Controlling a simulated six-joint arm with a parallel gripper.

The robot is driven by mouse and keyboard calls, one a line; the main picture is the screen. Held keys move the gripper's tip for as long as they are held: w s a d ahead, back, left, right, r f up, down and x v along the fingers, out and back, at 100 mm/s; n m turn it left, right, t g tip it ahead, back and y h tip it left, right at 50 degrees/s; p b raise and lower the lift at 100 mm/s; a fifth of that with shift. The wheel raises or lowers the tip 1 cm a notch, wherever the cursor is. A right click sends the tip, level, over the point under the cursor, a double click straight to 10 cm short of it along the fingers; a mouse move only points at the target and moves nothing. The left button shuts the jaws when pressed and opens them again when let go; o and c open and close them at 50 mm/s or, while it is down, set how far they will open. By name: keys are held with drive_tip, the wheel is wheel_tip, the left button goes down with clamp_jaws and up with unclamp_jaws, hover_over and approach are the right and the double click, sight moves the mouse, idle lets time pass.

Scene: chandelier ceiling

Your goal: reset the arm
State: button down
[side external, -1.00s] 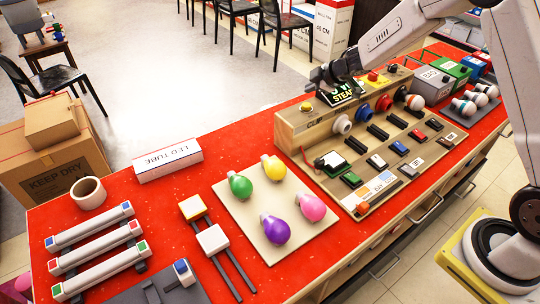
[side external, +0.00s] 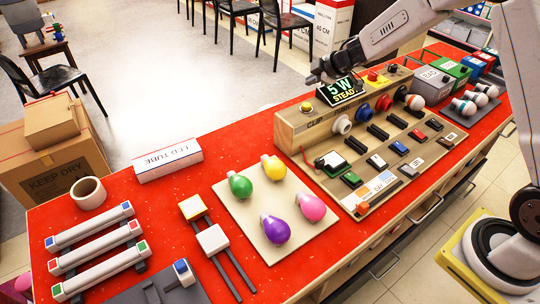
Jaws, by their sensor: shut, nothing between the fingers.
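My gripper (side external: 317,75) is shut and empty. It is above and behind the wooden test panel (side external: 300,125), just left of the panel's small display (side external: 342,91). The display reads "5 W STEAD" with the end of the line cut or unclear. My arm reaches in from the upper right. The fingertips are small and dark in this view.
On the red table (side external: 130,215) are a mat of coloured bulbs (side external: 240,213), an LED tube box (side external: 167,160), a tape roll (side external: 88,193) and several tubes (side external: 95,250). Grey and green boxes (side external: 453,70) stand at the right. Chairs and cartons are beyond.

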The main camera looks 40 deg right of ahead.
drive_tip(key=shift+s+r, duration=0.1)
drive_tip(key=s+a+m+g, duration=0.2)
drive_tip(key=s+m, duration=0.1)
drive_tip(key=s, duration=0.7)
drive_tip(key=s+a+f+m+g+h, duration=0.1)
drive_tip(key=s+m, duration=0.3)
drive_tip(key=s, duration=0.5)
drive_tip(key=s+a+f+m+g+h, duration=0.1)
drive_tip(key=s+a+m+g, duration=0.2)
drive_tip(key=s, duration=0.7)
drive_tip(key=shift+s+a+m, duration=0.35)
drive_tip(key=shift+a+m, duration=0.1)
drive_tip(key=shift+m, duration=0.25)
